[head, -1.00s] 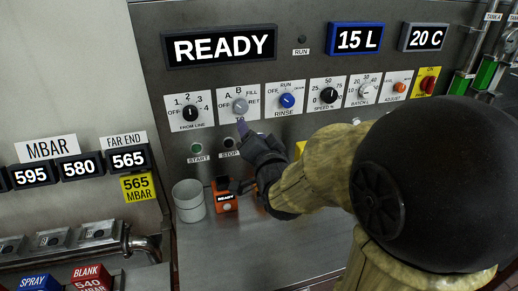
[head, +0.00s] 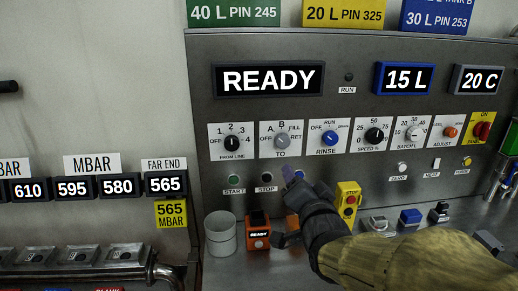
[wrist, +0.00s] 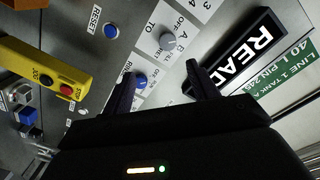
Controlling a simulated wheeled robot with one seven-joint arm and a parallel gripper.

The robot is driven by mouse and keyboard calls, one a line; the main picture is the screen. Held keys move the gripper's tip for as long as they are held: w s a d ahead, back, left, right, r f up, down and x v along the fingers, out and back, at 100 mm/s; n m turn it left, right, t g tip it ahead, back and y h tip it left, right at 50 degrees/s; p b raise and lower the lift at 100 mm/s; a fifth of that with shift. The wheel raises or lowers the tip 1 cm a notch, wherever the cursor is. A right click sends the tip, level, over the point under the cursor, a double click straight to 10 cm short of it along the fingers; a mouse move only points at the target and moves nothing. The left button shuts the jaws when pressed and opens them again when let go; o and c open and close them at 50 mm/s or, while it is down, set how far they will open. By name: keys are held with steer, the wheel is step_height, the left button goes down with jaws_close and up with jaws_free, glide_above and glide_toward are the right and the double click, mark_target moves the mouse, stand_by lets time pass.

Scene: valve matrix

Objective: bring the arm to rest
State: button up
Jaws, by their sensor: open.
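My gripper (head: 290,205) is in front of the lower part of the grey control panel (head: 350,100), below the knob row, with my arm reaching in from the lower right. In the wrist view my gripper (wrist: 158,78) shows two dark fingers spread apart with nothing between them. Beyond them are the grey TO knob (wrist: 168,41) and the blue RINSE knob (wrist: 140,81). I cannot tell from the wrist view how far the fingertips are from the panel. In the head view the TO knob (head: 281,140) is above the gripper, apart from it.
A white cup (head: 220,233) and an orange device reading READY (head: 258,232) stand on the ledge left of my gripper. A yellow stop box (head: 348,202) is just right of it. Small buttons and switches (head: 410,216) lie farther right. The READY display (head: 268,79) is above.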

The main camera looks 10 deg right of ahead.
step_height(320, 180, down, 13)
steer(key=s+n+g, duration=0.2)
steer(key=n+g, duration=0.2)
steer(key=g, duration=0.2)
steer(key=s+f+n+g, duration=0.1)
steer(key=s+f+g, duration=0.1)
steer(key=s+f, duration=0.1)
steer(key=s+f+n+g, duration=0.2)
steer(key=s+f+g, duration=0.1)
steer(key=f, duration=0.1)
steer(key=s+f+n+g, duration=0.1)
steer(key=s+f+g, duration=0.2)
steer(key=s, duration=0.1)
steer(key=shift+f+n, duration=0.3)
steer(key=shift+f, duration=0.1)
step_height(320, 180, up, 13)
steer(key=p, duration=1.3)
steer(key=shift+s+g, duration=0.25)
steer(key=shift+g, duration=0.15)
